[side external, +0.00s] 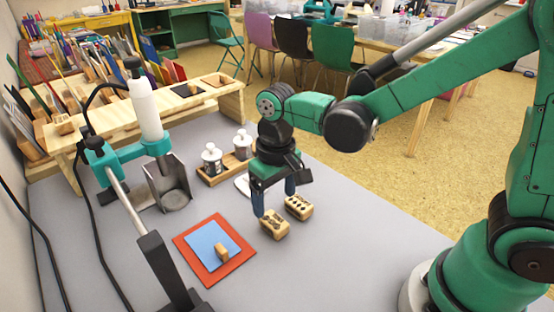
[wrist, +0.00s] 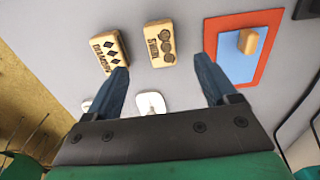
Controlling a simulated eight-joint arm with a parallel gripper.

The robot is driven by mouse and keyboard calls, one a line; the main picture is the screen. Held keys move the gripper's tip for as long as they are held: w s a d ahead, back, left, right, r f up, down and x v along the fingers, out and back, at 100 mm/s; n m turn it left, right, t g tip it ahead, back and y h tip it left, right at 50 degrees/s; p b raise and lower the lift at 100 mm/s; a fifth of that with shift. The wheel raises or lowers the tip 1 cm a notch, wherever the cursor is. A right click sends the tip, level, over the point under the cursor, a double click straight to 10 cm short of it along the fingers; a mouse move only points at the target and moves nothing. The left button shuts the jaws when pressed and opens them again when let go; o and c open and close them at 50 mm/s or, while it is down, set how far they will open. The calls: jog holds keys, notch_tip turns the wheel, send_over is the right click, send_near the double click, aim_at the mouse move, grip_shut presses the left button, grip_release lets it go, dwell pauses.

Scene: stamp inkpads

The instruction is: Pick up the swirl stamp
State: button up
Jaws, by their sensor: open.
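The swirl stamp (wrist: 161,45) is a small wooden block with dark round marks and lettering on top, lying on the grey table. It is the block nearer the red mat in the side view (side external: 274,224). My gripper (side external: 274,197) points down, open and empty, just behind and above the two blocks. In the wrist view my gripper (wrist: 161,68) has its fingertips apart, with the swirl stamp ahead of and between them. The diamond stamp (wrist: 108,49) lies beside it to the left, close to the left fingertip; it also shows in the side view (side external: 299,207).
A red mat (side external: 188,245) with a blue pad (side external: 205,237) bears another wooden block (side external: 222,252). White-topped jars (side external: 212,159) stand on a wooden tray behind my gripper. A teal-and-white press (side external: 146,112) and a metal holder stand at left. The table's front right is clear.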

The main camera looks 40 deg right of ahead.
aim_at(274, 220)
jog(key=shift+a+f, duration=0.1)
jog(key=shift+f, duration=2.9)
grip_shut()
jog(key=shift+r, duration=0.15)
notch_tip(274, 220, up, 20)
